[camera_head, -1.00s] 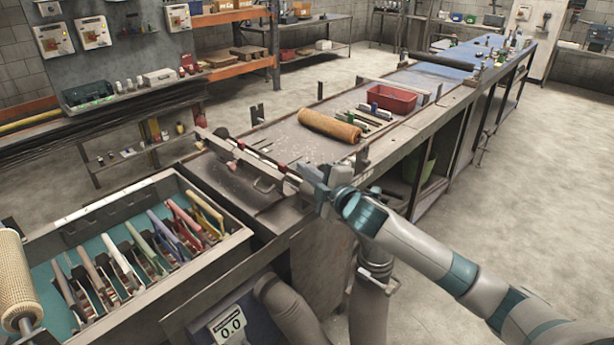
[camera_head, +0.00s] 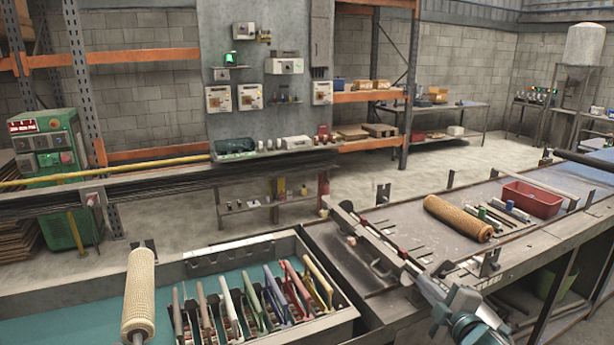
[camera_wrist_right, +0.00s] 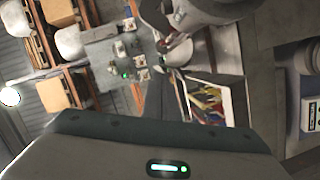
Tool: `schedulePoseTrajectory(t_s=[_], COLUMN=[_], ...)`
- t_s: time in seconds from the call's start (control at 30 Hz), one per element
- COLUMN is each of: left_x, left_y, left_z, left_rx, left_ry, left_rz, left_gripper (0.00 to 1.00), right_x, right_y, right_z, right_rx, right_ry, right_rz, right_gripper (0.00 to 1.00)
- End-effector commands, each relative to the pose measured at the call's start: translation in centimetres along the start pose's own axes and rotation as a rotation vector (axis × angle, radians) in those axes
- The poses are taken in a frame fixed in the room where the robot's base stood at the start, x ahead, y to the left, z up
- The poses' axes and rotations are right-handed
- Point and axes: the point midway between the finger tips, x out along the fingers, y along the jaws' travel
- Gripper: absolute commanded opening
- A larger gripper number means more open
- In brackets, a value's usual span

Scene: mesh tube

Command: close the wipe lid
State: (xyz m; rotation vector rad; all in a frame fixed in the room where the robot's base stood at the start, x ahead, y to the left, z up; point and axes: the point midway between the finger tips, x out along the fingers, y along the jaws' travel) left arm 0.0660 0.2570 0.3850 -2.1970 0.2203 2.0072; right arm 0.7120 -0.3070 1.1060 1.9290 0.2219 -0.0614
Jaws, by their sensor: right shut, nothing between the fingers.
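I cannot make out a wipe lid for certain in either view. A small white box (camera_head: 297,142) stands on the wall shelf in the head view, too small to tell whether it has a lid or how it stands. My right gripper (camera_head: 440,294) is shut and empty, at the near edge of the workbench beside the long bar. It is far in front of the wall shelf. In the right wrist view only the grey housing of my right wrist fills the bottom. My left gripper is out of both views.
The workbench (camera_head: 352,275) carries a tan mesh roll (camera_head: 458,218) and a red bin (camera_head: 532,199). A long bar (camera_head: 375,240) lies along its left end. A teal-lined tray (camera_head: 250,250) of coloured handled tools and an upright mesh roller (camera_head: 138,295) stand at front left. Open floor lies behind.

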Motion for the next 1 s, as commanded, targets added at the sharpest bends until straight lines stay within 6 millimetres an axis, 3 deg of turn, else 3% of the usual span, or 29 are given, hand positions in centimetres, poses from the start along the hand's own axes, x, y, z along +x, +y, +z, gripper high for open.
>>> schedulePoseTrajectory(t_s=[0.03, 0.27, 0.4, 0.6, 0.8, 1.0], left_x=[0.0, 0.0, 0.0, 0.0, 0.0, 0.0], left_y=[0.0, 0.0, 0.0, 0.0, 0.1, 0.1], left_z=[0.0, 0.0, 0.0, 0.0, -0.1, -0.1], left_rx=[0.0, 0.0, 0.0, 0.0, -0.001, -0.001], left_ry=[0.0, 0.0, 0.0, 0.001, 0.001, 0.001], left_rz=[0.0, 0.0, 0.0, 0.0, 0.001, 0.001], left_gripper=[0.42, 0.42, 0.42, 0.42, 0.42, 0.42], right_x=[-0.8, -6.8, -12.1, -21.1, -28.4, -33.2], right_y=[-2.2, -13.1, -19.4, -27.0, -31.1, -33.2], right_z=[-0.1, 0.1, 0.2, 0.3, 0.1, -0.3], right_rx=[0.044, 0.302, 0.468, 0.689, 0.834, 0.918], right_ry=[-0.017, -0.171, -0.299, -0.514, -0.688, -0.807], right_rz=[-0.032, -0.206, -0.316, -0.462, -0.553, -0.606], right_gripper=[0.0, 0.0, 0.0, 0.0, 0.0, 0.0])
